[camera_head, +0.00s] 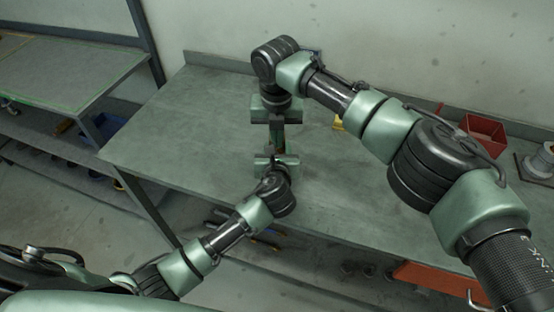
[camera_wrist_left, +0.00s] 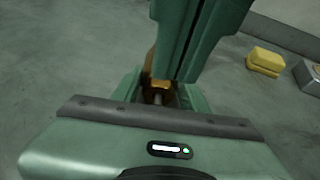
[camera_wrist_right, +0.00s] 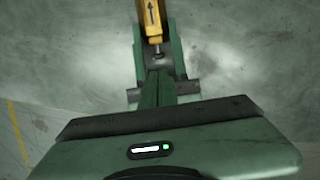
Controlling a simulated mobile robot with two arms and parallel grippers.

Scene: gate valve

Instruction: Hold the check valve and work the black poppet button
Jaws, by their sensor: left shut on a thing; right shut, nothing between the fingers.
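The check valve has a yellow body (camera_wrist_right: 151,18) with a black arrow, seen at the top of the right wrist view and running out of frame. Its narrow metal end points toward my right fingers. My left gripper (camera_head: 276,158) is shut on the valve, its green fingers on either side of it. In the left wrist view only a small gold part (camera_wrist_left: 159,86) of the valve shows between the fingers. My right gripper (camera_head: 278,128) points down from above, fingers together and empty, close to the valve; contact cannot be told. I cannot make out the black poppet button.
A yellow block (camera_wrist_left: 265,61) and a grey metal box (camera_wrist_left: 309,76) lie on the green-grey workbench (camera_head: 180,130). A red bin (camera_head: 483,133) and a grey spool (camera_head: 541,162) stand at the right. The left part of the bench is clear.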

